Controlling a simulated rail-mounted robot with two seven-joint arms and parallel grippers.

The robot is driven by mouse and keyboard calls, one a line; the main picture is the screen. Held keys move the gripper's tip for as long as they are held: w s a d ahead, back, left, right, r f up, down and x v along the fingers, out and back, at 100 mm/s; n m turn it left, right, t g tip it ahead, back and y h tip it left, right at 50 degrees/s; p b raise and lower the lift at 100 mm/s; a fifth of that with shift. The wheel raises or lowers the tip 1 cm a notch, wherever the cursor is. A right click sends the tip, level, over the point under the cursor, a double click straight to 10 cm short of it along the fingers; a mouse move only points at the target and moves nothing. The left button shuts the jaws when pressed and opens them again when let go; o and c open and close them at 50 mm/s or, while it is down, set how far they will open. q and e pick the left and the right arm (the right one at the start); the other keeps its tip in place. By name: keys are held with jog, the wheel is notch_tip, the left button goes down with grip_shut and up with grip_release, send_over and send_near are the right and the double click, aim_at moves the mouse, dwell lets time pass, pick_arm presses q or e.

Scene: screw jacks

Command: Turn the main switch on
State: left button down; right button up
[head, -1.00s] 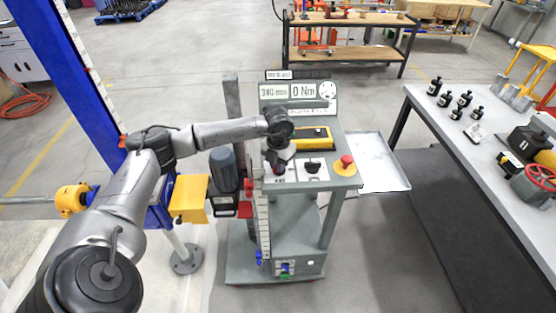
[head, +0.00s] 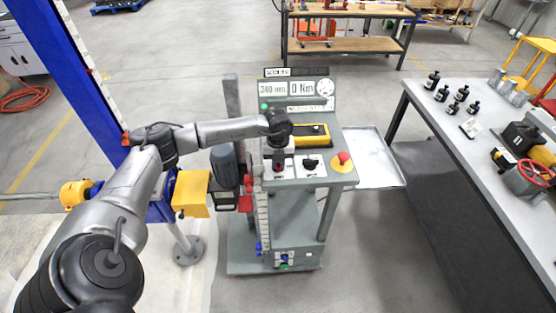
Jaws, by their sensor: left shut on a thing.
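The control console (head: 340,178) stands in the middle, with two white switch plates on its sloped top. My left gripper (head: 278,168) points down over the left plate (head: 289,173) and is shut on the switch there, taken as the main switch. The gripper mostly hides that switch; its exact angle cannot be told. The right plate carries a black knob (head: 311,163), apart from the gripper. My right gripper is not in view.
A red mushroom button (head: 343,157) sits at the console's right edge, and a yellow device (head: 313,136) lies behind the plates. The display board (head: 301,88) shows 0 Nm. A workbench (head: 467,140) stands right, with floor between.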

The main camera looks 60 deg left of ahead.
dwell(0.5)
pick_arm(q)
jog(key=c, duration=1.1)
grip_release()
jog(key=shift+r, duration=0.1)
jog(key=shift+r, duration=6.85)
